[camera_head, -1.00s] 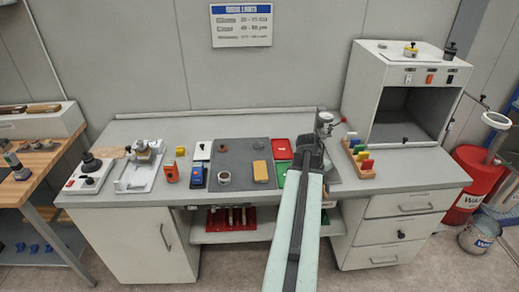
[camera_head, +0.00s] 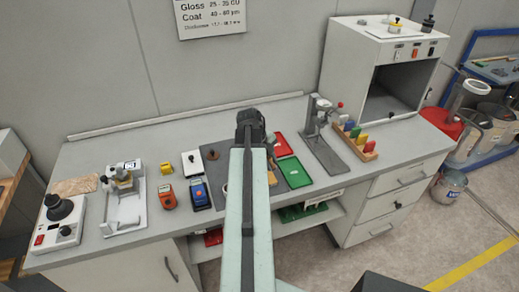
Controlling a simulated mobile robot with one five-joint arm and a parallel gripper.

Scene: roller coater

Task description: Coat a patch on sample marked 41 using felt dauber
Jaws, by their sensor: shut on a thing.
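My gripper (camera_head: 250,125) is at the far end of my pale green arm, above the dark mat (camera_head: 296,176) in the middle of the bench. It is shut, but the arm hides the jaws and what they hold, so I cannot make out the held thing. A red tray (camera_head: 281,146) and a green tray (camera_head: 293,172) lie just right of my gripper. No marking 41 is readable on anything, so I cannot tell which thing is that sample. I cannot pick out the felt dauber.
A lever stand (camera_head: 323,155) and a rack of coloured pieces (camera_head: 360,146) stand right of the trays, before an open-fronted cabinet (camera_head: 385,70). Bench front edge is close below.

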